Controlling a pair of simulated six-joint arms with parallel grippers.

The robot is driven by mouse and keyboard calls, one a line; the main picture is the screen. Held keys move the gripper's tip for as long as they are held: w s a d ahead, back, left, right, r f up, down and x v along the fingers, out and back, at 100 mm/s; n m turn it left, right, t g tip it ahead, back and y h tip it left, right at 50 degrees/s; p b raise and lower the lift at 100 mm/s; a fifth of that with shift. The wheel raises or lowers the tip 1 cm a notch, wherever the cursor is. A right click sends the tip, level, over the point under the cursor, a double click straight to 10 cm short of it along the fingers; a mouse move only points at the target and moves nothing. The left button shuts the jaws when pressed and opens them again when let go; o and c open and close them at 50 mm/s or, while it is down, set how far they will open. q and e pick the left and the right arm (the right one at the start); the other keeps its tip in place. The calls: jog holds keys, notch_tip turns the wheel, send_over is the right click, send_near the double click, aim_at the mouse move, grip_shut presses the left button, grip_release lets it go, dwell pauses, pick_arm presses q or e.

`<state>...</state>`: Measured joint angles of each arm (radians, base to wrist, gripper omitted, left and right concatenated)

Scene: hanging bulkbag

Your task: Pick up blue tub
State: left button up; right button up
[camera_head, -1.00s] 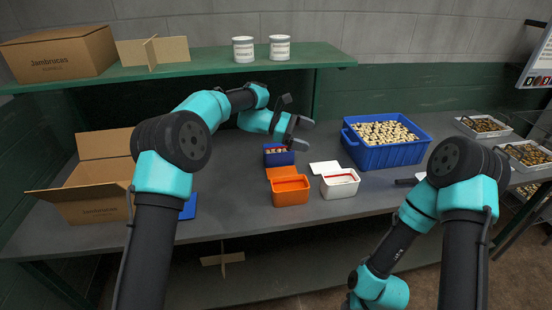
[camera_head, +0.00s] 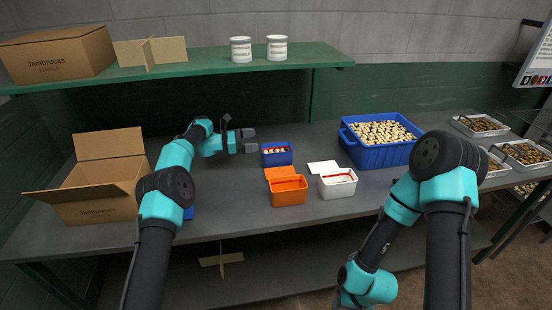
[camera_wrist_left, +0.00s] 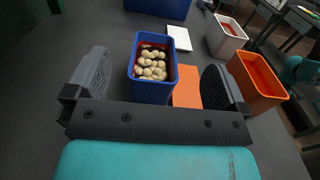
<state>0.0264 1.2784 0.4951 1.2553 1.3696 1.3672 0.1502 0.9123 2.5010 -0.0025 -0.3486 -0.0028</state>
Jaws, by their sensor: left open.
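In the left wrist view the blue tub (camera_wrist_left: 153,82) is filled with pale round pieces and lies ahead, between the lines of my two fingers. My left gripper (camera_head: 250,140) is open and empty, just left of the tub and apart from it. Its fingers (camera_wrist_left: 160,85) also show in the left wrist view. My right gripper is not in view; only my right arm shows at the right.
An orange tub (camera_head: 289,190) and a white tub (camera_head: 338,187) stand close by, lids open. A large blue crate (camera_head: 385,156) of pale pieces is behind right. An open cardboard box (camera_head: 98,209) is at left. A green shelf (camera_head: 200,66) runs above the back.

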pick_arm(q)
jog(key=f, duration=0.8)
jog(key=shift+d, duration=0.4)
jog(key=shift+w+d, duration=0.1)
jog(key=shift+d, duration=0.1)
jog(key=shift+d, duration=0.1)
jog(key=shift+w+d, duration=0.15)
jog(key=shift+d, duration=0.85)
jog(key=shift+w+d, duration=0.2)
jog(key=shift+d, duration=0.8)
jog(key=shift+w+d, duration=0.15)
jog(key=shift+d, duration=0.85)
jog(key=shift+c, duration=0.5)
jog(key=c, duration=1)
jog(key=shift+r, duration=5.05)
